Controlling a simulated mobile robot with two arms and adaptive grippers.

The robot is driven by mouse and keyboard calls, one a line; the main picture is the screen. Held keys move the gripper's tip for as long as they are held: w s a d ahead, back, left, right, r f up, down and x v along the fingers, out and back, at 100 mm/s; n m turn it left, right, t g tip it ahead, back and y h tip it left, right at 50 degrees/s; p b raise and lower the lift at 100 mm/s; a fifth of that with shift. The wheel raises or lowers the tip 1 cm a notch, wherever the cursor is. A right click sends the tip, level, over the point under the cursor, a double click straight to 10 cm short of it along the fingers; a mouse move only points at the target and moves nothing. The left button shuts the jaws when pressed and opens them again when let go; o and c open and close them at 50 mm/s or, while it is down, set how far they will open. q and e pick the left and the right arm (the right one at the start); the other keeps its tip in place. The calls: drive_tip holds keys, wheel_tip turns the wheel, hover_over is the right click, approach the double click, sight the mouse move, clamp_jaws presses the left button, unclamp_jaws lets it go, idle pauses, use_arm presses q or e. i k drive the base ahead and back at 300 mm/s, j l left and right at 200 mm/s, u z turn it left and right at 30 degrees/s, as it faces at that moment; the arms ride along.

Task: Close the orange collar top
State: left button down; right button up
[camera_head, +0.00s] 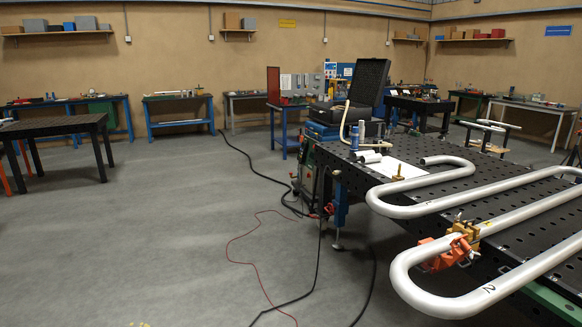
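The orange collar (440,254) is in the lower right of the head view, at the silver serpentine coil (520,215) near its closest bend. Its orange parts sit against the tube and spread toward the inner side of the bend. A brass-coloured block (466,231) is right beside it. The collar is small here, and I cannot tell whether its top is open or shut. Neither of my grippers is in view.
The coil lies on a black perforated table (395,178), and its near bend overhangs the edge. A smaller brass piece (398,173), white paper and an open black case (369,82) are farther back.

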sight(457, 256)
drive_tip(key=i+l+z, duration=0.15)
drive_tip(key=i, duration=0.35)
drive_tip(key=i+l+z, duration=0.2)
drive_tip(key=i, duration=0.35)
